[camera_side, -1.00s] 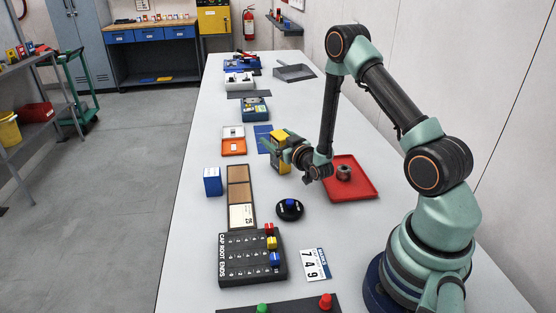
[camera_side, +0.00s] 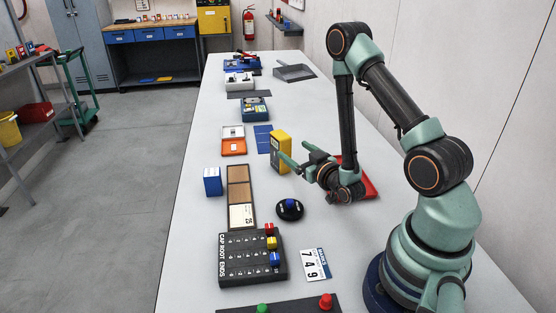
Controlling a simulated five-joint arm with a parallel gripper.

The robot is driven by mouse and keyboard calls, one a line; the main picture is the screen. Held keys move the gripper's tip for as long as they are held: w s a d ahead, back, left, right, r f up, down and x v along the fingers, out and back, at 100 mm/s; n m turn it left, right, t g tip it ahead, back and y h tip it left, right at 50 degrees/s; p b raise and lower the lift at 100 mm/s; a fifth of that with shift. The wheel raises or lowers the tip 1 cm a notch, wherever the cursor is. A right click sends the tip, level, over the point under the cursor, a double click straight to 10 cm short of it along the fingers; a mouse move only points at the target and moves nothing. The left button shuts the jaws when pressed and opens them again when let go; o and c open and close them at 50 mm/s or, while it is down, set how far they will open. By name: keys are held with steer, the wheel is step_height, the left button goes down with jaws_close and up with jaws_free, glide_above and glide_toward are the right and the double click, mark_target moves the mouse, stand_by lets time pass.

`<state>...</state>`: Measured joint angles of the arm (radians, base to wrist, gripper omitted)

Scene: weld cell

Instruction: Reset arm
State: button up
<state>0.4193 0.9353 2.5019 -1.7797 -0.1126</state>
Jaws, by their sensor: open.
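My gripper (camera_side: 296,158) is open, with its two green fingers apart and nothing seen between them. It is above the white table, pointing left and toward the back. A yellow box (camera_side: 280,150) stands upright just beyond the fingertips, and I cannot tell whether a finger touches it. The red tray (camera_side: 369,188) is mostly hidden behind my wrist, and the small round part in it is out of sight.
The black CAP ROOT ENDS rack (camera_side: 236,272) holds red, yellow and blue pieces. A round black base with a blue knob (camera_side: 290,205), a blue box (camera_side: 212,181), a number card (camera_side: 315,264) and a panel with red and green buttons (camera_side: 290,306) are nearby. The table's left edge strip is clear.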

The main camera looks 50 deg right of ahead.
steer(key=w+d+r+m, duration=0.2)
steer(key=w+r+m, duration=0.1)
steer(key=w+r, duration=0.15)
steer(key=w+a+r+n+g+y, duration=0.3)
steer(key=w+a+r+y, duration=0.15)
steer(key=a, duration=0.25)
steer(key=s+a+r+n+g+y, duration=0.1)
steer(key=s+a+r+g, duration=0.2)
steer(key=s+a, duration=0.3)
steer(key=s+a+r+n+g+y, duration=0.1)
steer(key=s+a+r+g, duration=0.3)
steer(key=s, duration=0.8)
steer(key=shift+a+r+n, duration=0.3)
steer(key=shift+a+n, duration=0.5)
steer(key=shift+a, duration=0.05)
steer(key=shift+y, duration=0.25)
